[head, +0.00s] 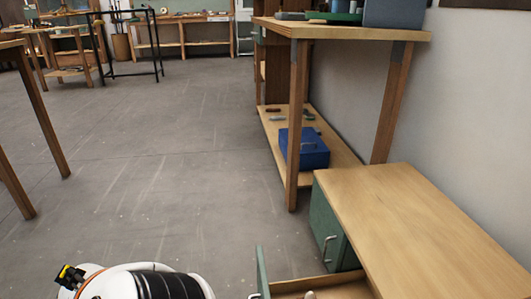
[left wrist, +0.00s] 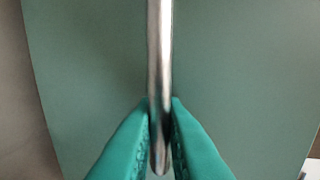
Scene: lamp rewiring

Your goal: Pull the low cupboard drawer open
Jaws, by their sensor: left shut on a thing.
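The low cupboard (head: 420,225) has a pale wooden top and green sides and stands at the lower right of the head view. Its drawer stands out from the body, with its green front panel (head: 262,272) and part of its wooden inside showing at the bottom edge. A small pale object (head: 310,295) lies in the drawer, mostly cut off. In the left wrist view, my left gripper (left wrist: 160,115) has its teal fingers shut on a metal bar handle (left wrist: 160,50) in front of a green panel (left wrist: 85,70). My right gripper is not in view.
The grey floor (head: 160,160) left of the cupboard is clear.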

